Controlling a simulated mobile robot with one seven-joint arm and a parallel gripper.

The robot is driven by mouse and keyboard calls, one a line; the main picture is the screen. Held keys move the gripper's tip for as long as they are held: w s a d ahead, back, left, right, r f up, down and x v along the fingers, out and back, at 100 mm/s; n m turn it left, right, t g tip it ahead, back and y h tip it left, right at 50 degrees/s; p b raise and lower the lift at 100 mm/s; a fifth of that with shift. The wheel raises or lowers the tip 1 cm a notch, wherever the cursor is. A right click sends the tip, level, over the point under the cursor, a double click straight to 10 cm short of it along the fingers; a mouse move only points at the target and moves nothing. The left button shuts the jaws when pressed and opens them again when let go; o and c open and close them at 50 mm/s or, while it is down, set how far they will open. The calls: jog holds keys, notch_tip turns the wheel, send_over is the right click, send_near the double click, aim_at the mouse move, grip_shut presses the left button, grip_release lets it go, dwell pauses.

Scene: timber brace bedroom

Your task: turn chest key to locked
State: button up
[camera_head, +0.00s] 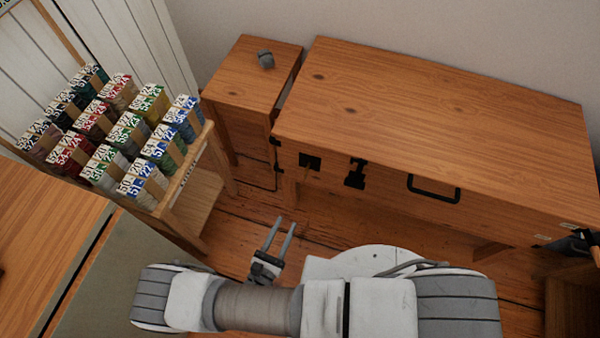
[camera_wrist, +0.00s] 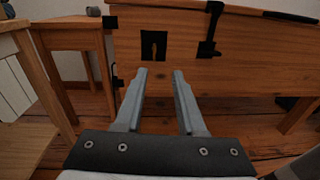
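The wooden chest (camera_head: 430,105) stands against the wall on the right. On the left of its front is a square black lock plate (camera_head: 309,161), which also shows in the wrist view (camera_wrist: 146,46) just beyond my fingers. A small, thin shape shows at the plate, but it is too small to tell the key or its angle for sure. My gripper (camera_head: 281,222) is open and empty, in front of and below the plate and apart from it. In the wrist view my two fingers (camera_wrist: 160,72) point towards the chest front.
A black hasp (camera_head: 355,174) and a black handle (camera_head: 433,189) sit right of the plate. A small wooden table (camera_head: 255,75) with a small grey object (camera_head: 266,59) stands left of the chest. A rack (camera_head: 190,165) of numbered bundles is at the left. Wooden floor lies between.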

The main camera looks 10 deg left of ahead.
jog(key=f+n+y, duration=0.1)
jog(key=f, duration=0.1)
jog(key=b, duration=0.3)
send_near(304, 177)
jog(key=w, duration=0.6)
jog(key=w+d, duration=0.1)
jog(key=w, duration=0.2)
jog(key=shift+w+f, duration=0.3)
jog(key=shift+w, duration=0.05)
grip_shut()
